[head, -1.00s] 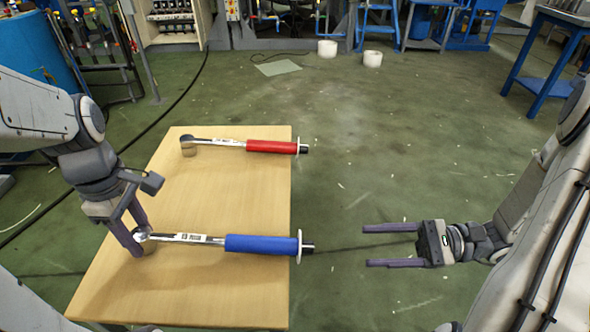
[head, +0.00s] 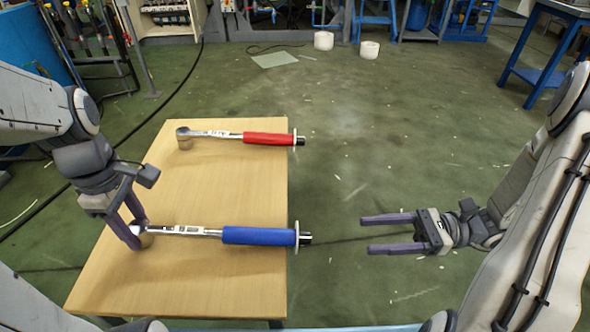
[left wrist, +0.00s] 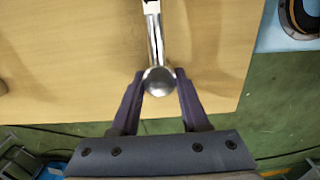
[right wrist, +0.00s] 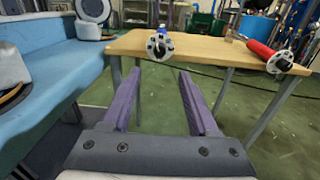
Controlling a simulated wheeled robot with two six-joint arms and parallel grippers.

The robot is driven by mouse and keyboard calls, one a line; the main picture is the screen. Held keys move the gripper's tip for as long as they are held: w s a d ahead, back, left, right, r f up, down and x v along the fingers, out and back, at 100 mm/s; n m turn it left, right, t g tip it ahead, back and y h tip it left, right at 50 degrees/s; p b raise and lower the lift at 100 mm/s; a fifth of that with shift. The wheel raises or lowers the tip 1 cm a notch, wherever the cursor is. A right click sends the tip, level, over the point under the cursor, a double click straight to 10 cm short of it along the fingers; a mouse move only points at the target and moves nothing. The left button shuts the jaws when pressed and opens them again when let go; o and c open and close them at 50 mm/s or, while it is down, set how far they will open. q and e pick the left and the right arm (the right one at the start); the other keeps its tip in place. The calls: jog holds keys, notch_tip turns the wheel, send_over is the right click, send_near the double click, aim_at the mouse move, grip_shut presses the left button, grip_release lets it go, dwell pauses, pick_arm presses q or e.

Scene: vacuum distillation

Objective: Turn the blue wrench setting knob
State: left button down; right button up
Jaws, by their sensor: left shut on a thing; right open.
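The blue wrench (head: 258,236) lies across the near part of the wooden table, its metal head to the left and its handle end past the right edge. My left gripper (head: 138,231) is shut on the wrench's round head, which shows between the fingers in the left wrist view (left wrist: 160,80). The setting knob (head: 305,238) is the dark tip beyond the light disc at the handle end. In the right wrist view the knob end (right wrist: 159,46) faces me, ahead of the open fingers. My right gripper (head: 388,233) is open and empty, right of the knob and apart from it.
A red wrench (head: 268,139) lies farther back on the wooden table (head: 215,180), its handle end also over the right edge. The space between the table and my right gripper is clear floor. White rolls (head: 369,49) stand far off on the floor.

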aim_at(304, 238)
jog(key=a, duration=1.1)
jog(key=shift+s, duration=0.15)
grip_shut()
